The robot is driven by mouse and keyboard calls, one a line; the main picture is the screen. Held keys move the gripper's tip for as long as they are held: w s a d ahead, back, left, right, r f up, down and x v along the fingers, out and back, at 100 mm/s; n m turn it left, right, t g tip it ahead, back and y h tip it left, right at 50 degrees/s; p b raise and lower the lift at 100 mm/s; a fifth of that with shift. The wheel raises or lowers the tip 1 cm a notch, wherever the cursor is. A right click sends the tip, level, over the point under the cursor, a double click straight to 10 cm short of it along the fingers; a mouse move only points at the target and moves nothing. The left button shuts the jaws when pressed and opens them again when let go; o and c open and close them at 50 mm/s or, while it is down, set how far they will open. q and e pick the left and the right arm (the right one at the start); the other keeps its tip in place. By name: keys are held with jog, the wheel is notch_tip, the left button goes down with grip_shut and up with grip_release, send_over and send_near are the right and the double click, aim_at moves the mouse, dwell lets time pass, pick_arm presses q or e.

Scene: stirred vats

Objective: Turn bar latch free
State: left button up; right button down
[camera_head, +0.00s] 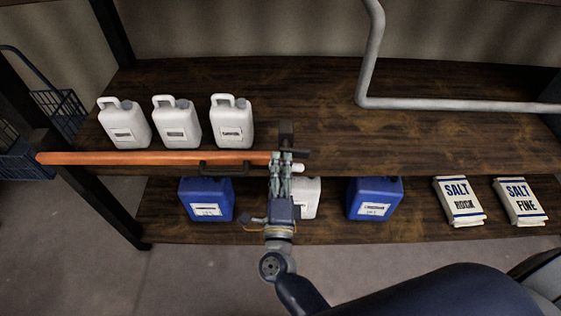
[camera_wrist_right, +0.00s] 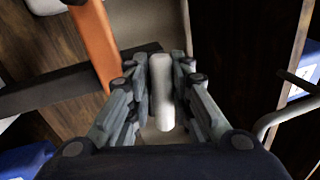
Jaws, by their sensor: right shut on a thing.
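The orange bar (camera_head: 160,158) runs level along the front of the upper shelf, from the left post to the middle. It also shows in the wrist view (camera_wrist_right: 96,45). A dark upright bracket (camera_head: 286,130) stands at the bar's right end. My right gripper (camera_head: 282,157) is at this end, its fingers closed around the pale latch handle (camera_wrist_right: 160,85). In the wrist view the handle lies between the two fingers. In the head view a pale stub (camera_head: 298,167) shows just right of the fingers, and the fingers hide part of the latch. My left gripper is not in view.
White jugs (camera_head: 232,122) stand on the upper shelf behind the bar. Blue canisters (camera_head: 375,197), a white one (camera_head: 307,198) and salt bags (camera_head: 459,201) are on the lower shelf. A grey pipe (camera_head: 440,104) crosses at the right.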

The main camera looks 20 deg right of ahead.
jog(key=shift+r+n, duration=0.25)
jog(key=shift+n, duration=0.55)
jog(key=shift+w+n+y+p, duration=0.1)
jog(key=shift+n+y+p, duration=0.2)
jog(key=c, duration=1.5)
grip_release()
jog(key=shift+f, duration=0.2)
jog(key=v, duration=1.2)
jog(key=shift+f, duration=0.1)
